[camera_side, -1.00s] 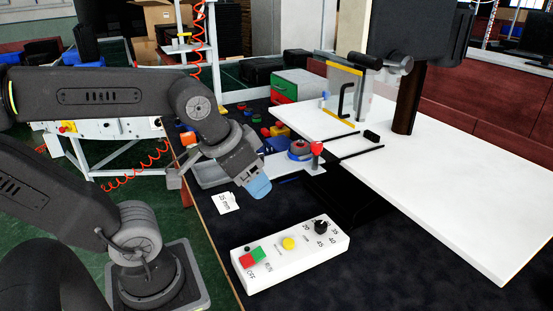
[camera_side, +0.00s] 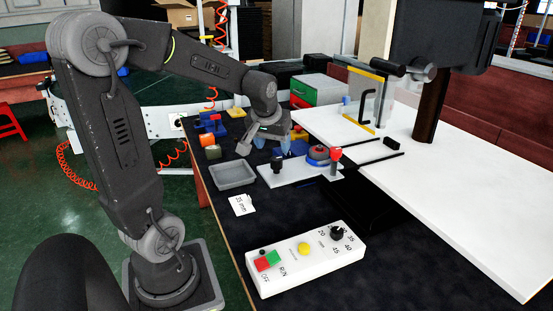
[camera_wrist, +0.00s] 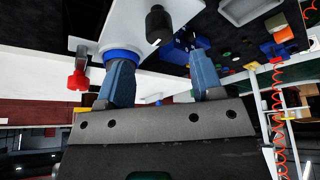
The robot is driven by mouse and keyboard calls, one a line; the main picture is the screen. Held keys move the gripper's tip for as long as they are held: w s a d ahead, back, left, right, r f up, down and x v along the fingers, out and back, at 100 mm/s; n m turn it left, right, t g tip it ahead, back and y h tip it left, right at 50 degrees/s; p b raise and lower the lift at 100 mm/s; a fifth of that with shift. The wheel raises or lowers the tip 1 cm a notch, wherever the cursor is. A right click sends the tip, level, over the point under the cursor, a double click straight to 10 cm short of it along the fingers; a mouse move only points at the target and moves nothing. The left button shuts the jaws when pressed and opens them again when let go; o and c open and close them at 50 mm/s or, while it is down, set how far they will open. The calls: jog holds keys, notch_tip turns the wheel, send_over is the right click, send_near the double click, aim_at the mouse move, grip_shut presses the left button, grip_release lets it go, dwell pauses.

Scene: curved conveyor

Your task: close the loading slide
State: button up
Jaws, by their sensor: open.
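The loading slide appears to be the white plate (camera_side: 262,179) with an upright black knob (camera_side: 277,164) near its left end. A blue ring with a reddish centre (camera_side: 318,155) and a red-topped post (camera_side: 336,155) stand toward its right end. My gripper (camera_side: 287,146) is behind the black knob, its blue fingers apart and pointing down. In the wrist view, my gripper (camera_wrist: 163,78) is open with nothing between its fingers. The black knob (camera_wrist: 157,24) lies ahead of the gap, apart from both fingers. One finger partly covers the blue ring (camera_wrist: 122,54).
A grey tray (camera_side: 234,176) lies left of the plate. Several coloured blocks, including an orange one (camera_side: 207,140), lie behind it. A white control box (camera_side: 305,260) stands in front.

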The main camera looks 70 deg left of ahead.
aim_at(277, 158)
jog(key=x, duration=0.6)
jog(key=shift+w+a+f, duration=0.1)
jog(key=shift+f, duration=0.25)
grip_shut()
